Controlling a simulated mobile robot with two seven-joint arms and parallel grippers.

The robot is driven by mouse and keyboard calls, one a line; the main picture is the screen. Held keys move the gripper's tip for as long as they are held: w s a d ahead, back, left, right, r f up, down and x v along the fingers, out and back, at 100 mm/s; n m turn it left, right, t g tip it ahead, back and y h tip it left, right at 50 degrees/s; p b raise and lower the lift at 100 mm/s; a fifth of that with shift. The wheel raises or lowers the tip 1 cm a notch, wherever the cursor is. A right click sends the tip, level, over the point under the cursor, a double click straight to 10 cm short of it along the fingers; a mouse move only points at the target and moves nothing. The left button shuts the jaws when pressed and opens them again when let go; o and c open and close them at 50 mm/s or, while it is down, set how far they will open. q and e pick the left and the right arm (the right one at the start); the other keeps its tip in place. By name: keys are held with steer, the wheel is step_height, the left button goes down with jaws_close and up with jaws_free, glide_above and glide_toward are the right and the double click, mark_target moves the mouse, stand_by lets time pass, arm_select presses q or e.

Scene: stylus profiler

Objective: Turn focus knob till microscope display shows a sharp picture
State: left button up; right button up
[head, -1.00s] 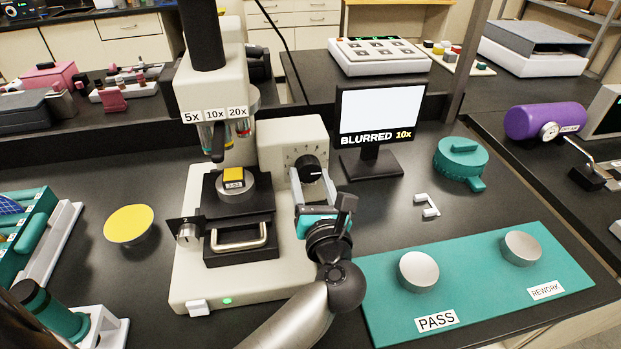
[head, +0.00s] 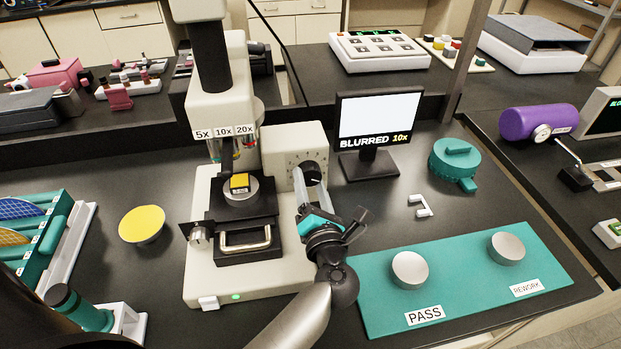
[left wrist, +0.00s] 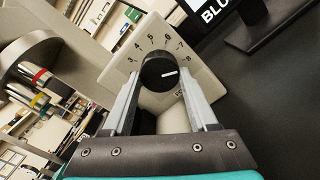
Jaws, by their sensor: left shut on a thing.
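The focus knob (head: 309,172) is a black dial on the side box of the white microscope (head: 222,90). My left gripper (head: 311,187) is shut on it, one finger on each side. In the left wrist view the knob (left wrist: 158,71) sits between the fingertips of the gripper (left wrist: 160,90). Its white pointer line points right, a little below the 8 on the numbered scale. The display (head: 379,120) reads "BLURRED 10x" under a blank pale picture. A yellow-topped sample (head: 239,181) rests on the stage. My right gripper is out of view.
A teal mat (head: 455,280) with PASS and REWORK labels and two grey discs lies to the right. A white bracket (head: 420,207) and a teal round container (head: 455,160) stand behind it.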

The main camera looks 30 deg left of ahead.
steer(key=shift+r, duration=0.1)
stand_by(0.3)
arm_select(q)
steer(key=o, duration=1.4)
steer(key=shift+d, duration=0.1)
